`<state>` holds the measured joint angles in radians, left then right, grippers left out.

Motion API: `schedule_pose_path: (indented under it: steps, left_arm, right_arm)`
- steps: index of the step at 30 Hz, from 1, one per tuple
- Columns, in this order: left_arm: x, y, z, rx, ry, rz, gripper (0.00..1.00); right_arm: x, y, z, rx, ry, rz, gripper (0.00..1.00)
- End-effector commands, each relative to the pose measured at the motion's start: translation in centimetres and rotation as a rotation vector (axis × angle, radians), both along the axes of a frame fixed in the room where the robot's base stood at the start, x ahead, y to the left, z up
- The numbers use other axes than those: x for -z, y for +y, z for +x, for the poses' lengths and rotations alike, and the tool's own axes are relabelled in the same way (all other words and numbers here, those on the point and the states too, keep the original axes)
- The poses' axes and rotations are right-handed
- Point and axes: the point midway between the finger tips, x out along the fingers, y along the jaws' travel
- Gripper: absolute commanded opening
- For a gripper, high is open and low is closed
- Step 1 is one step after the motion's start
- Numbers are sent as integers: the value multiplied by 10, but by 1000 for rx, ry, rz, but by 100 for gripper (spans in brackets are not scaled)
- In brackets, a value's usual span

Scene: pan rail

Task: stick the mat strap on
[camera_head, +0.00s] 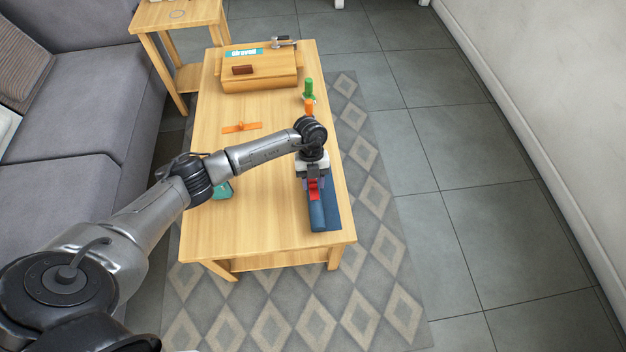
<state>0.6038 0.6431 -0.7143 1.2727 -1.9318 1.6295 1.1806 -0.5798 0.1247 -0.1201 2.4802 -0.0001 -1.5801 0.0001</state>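A dark blue mat (322,215), which looks rolled or folded, lies along the right edge of the wooden table. A small red piece (314,192), which looks like the strap, shows on top of the mat directly under my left gripper (313,184). My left gripper points down at the mat, and its wrist hides the mat's far end. The fingertips are small and partly covered, so I cannot tell whether they are closed on the red piece. My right gripper is not in view.
A wooden box (262,75) stands at the table's far end. A green bottle-like thing (308,88) and an orange one (309,106) stand near the right edge. An orange piece (241,127) and a teal object (222,191) lie left. The front middle is clear.

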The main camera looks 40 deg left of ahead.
Motion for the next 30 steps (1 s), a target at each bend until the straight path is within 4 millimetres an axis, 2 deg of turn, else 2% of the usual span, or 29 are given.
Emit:
schedule_pose_path:
  steps: [1, 4, 14, 17, 30]
  left_arm:
    - [0, 0, 0, 0, 0, 0, 44]
    - [0, 0, 0, 0, 0, 0, 54]
    - [-6, 1, 2, 0, -1, 0, 54]
    - [-18, 5, 5, 0, -2, 1, 54]
    - [-96, 29, 26, 0, -2, 1, 54]
  right_arm:
    - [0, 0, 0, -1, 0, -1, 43]
    - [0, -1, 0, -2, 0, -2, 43]
    - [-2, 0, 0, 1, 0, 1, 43]
    - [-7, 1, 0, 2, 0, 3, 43]
    - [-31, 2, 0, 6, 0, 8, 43]
